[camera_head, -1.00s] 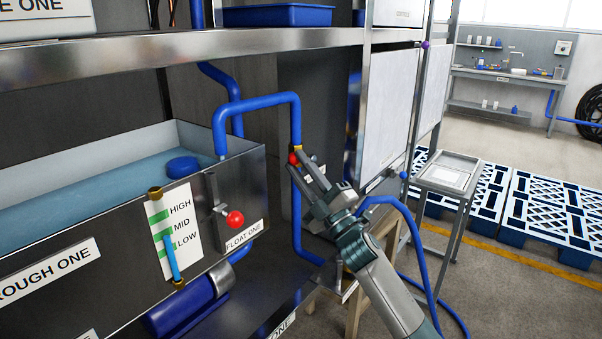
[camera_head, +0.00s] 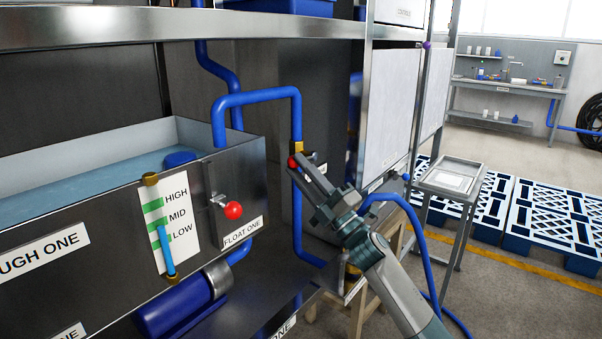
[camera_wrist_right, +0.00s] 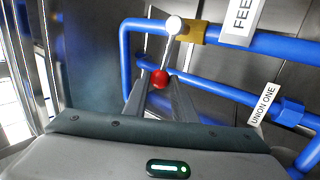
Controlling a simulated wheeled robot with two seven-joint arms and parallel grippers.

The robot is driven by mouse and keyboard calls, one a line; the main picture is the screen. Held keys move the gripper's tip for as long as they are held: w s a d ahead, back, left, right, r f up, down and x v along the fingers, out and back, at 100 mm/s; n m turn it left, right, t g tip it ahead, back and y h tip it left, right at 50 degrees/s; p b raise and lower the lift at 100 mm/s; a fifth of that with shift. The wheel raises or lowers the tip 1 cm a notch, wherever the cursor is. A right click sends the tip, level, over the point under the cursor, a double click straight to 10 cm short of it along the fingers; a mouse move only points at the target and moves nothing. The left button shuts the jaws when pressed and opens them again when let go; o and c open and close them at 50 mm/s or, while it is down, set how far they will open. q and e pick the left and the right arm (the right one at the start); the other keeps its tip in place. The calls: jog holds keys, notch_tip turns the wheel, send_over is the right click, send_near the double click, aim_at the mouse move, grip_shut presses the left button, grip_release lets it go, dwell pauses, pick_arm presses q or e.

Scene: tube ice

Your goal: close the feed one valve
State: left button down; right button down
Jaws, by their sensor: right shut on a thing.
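The feed one valve is a brass body (camera_head: 296,147) on the vertical blue pipe, with a lever that ends in a red ball (camera_head: 292,162). In the right wrist view the brass body (camera_wrist_right: 190,33) sits on the blue pipe. There the lever runs from a white hub down to the red ball (camera_wrist_right: 160,79). My right gripper (camera_head: 300,165) is shut on the lever's red ball, which shows between its fingers (camera_wrist_right: 160,95). A label (camera_wrist_right: 241,20) beside the valve is cut off after "FEE". My left gripper is not in view.
The trough (camera_head: 90,215) with water, a level gauge and the red-knobbed float one lever (camera_head: 233,210) stand left of the valve. A steel shelf (camera_head: 180,30) runs overhead. A white panel (camera_head: 388,115) and a small stand (camera_head: 450,177) are to the right.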

jog(key=shift+f, duration=0.1)
jog(key=c, duration=1.5)
grip_release()
jog(key=shift+o, duration=0.2)
jog(key=v, duration=0.7)
jog(key=shift+f+b, duration=0.15)
jog(key=shift+b, duration=0.15)
jog(key=shift+s+d, duration=0.1)
jog(key=shift+d, duration=0.1)
